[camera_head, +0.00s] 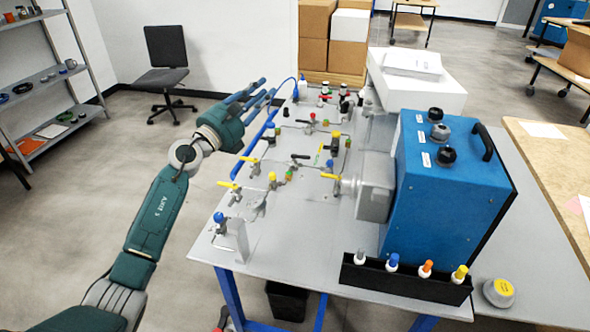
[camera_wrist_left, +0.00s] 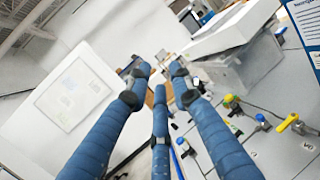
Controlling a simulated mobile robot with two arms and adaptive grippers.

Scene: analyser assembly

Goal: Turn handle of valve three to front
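Several small valves sit on the grey table (camera_head: 280,225). Yellow handles show at the near left (camera_head: 229,185), just behind it (camera_head: 249,159) and near the grey block (camera_head: 332,176). A black handle (camera_head: 300,156) and a red handle (camera_head: 312,117) are farther back. I cannot read which valve is number three. My right gripper is not in view.
A blue analyser box (camera_head: 445,195) stands on the right of the table, with a black holder (camera_head: 405,281) of coloured-cap bottles in front. A white box (camera_head: 415,85) is at the back. Floor left of the table is clear.

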